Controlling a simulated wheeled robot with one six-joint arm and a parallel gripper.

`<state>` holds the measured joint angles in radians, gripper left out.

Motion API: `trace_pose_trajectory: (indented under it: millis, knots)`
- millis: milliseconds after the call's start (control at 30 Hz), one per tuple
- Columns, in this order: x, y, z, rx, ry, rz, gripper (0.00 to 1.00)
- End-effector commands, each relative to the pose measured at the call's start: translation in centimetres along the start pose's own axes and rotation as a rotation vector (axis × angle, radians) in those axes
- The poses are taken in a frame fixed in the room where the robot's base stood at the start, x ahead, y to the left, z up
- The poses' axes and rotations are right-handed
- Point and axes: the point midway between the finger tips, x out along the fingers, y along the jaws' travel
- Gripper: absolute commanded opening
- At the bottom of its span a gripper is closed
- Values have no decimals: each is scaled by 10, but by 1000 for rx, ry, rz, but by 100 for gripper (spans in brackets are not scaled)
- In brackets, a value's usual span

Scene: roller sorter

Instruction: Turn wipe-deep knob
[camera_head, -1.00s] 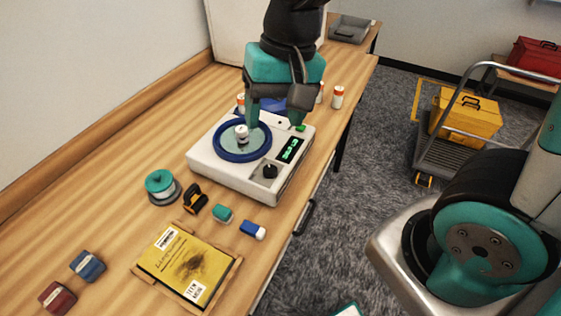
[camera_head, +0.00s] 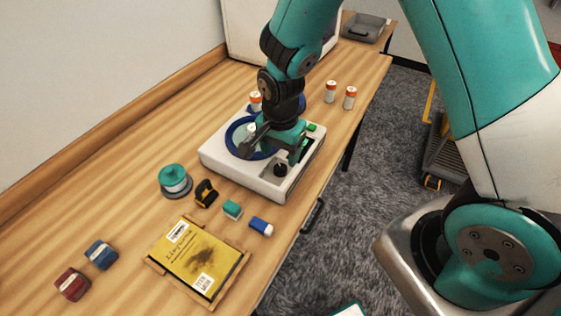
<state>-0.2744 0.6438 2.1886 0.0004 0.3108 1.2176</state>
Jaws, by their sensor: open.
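A white box-shaped device (camera_head: 228,167) sits on the wooden table. A blue ring with a pale disc (camera_head: 235,141) is on its top, partly hidden by my gripper. A black knob (camera_head: 281,170) stands near the front right corner of its top. I cannot read a label on it. My gripper (camera_head: 270,156) is open over the device, with its fingers spread, just behind the knob. One finger is over the ring and the other is near the display (camera_head: 304,143), which it partly covers. I cannot tell whether a finger touches the device.
A green button (camera_head: 313,128) is at the device's right edge. A teal-topped round container (camera_head: 174,178), a black-and-yellow item (camera_head: 206,193), a teal block (camera_head: 232,209), a blue-and-white block (camera_head: 261,226) and a yellow book (camera_head: 195,258) lie in front. Orange-capped bottles (camera_head: 349,98) stand behind.

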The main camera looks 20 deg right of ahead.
Motion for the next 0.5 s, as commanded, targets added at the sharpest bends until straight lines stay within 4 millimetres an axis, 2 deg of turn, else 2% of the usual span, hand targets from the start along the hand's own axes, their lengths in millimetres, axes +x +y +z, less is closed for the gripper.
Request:
trace_pose_trajectory:
  millis: [100,200,500]
  knots:
    - [22,1,0,-1,-2,3,61]
    - [35,0,0,-1,-1,1,61]
    - [50,0,0,-1,0,-1,61]
